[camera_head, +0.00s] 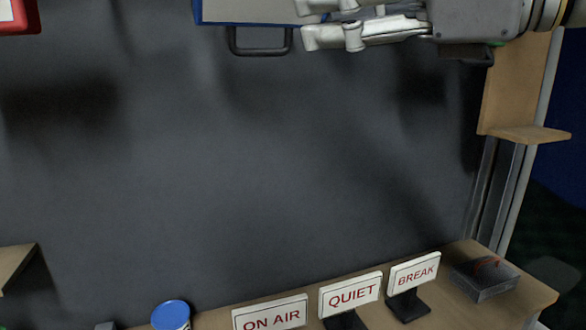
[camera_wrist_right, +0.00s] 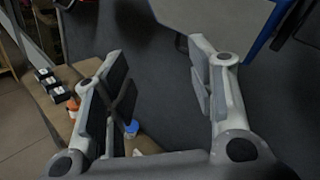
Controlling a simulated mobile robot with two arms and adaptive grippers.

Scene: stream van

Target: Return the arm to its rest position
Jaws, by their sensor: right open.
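My right gripper (camera_head: 306,22) reaches in from the right at the top of the head view. Its light grey fingers point left, close to a blue-edged box (camera_head: 215,18) with a dark handle (camera_head: 260,50). In the right wrist view my right gripper (camera_wrist_right: 157,58) has its two fingers spread wide with nothing between the tips. The blue-edged box (camera_wrist_right: 225,22) shows there beyond the right finger. I cannot tell whether the gripper touches the box. My left gripper is in neither view.
A wooden counter (camera_head: 450,312) at the bottom holds signs reading ON AIR (camera_head: 270,318), QUIET (camera_head: 350,295) and BREAK (camera_head: 414,274), a blue-lidded can (camera_head: 171,314) and a dark box (camera_head: 485,279). A wooden shelf (camera_head: 520,95) stands right. The dark wall's middle is clear.

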